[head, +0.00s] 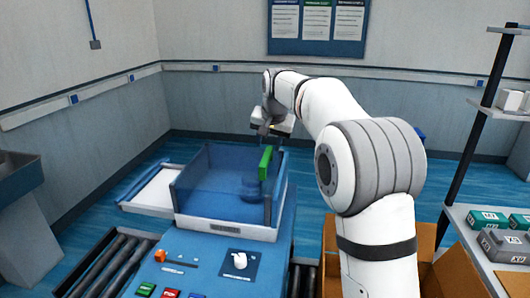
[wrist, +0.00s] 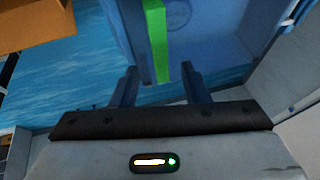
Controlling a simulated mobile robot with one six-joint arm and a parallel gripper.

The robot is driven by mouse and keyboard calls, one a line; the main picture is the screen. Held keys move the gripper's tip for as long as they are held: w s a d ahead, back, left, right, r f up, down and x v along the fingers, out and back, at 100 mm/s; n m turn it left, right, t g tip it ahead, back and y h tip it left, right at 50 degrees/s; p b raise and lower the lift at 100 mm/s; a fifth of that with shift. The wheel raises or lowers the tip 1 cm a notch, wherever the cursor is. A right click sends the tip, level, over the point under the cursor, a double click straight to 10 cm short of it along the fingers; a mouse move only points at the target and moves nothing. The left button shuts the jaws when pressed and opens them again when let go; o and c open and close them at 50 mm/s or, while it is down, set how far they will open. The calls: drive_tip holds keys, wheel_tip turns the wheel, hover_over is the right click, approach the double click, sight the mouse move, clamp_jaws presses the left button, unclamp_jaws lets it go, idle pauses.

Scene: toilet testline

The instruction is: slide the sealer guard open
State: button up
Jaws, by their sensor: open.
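The sealer guard (head: 215,183) is a see-through blue box-like cover on top of the blue machine. Its upright green handle (head: 265,162) is at the guard's right side in the head view. My gripper (head: 271,132) is just above the handle there, partly hidden by my own wrist. In the wrist view my gripper (wrist: 160,74) is open, one finger on each side of the green handle (wrist: 158,42). The handle's near end shows between the fingertips, with gaps on both sides. I cannot tell how deep it sits between them. The blue guard panel (wrist: 205,35) lies beyond.
A control panel with coloured buttons (head: 145,289) and a white knob (head: 240,260) is in front of the guard. A white tray (head: 154,190) is left of it, rollers (head: 97,265) at lower left. An open cardboard box (head: 455,272) and a shelf with boxes (head: 490,221) stand right.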

sight(266, 157)
drive_tip(key=p+x, duration=0.1)
drive_tip(key=x, duration=0.5)
drive_tip(key=shift+w+f, duration=0.15)
drive_tip(key=shift+f, duration=0.25)
drive_tip(key=shift+c, duration=0.4)
clamp_jaws()
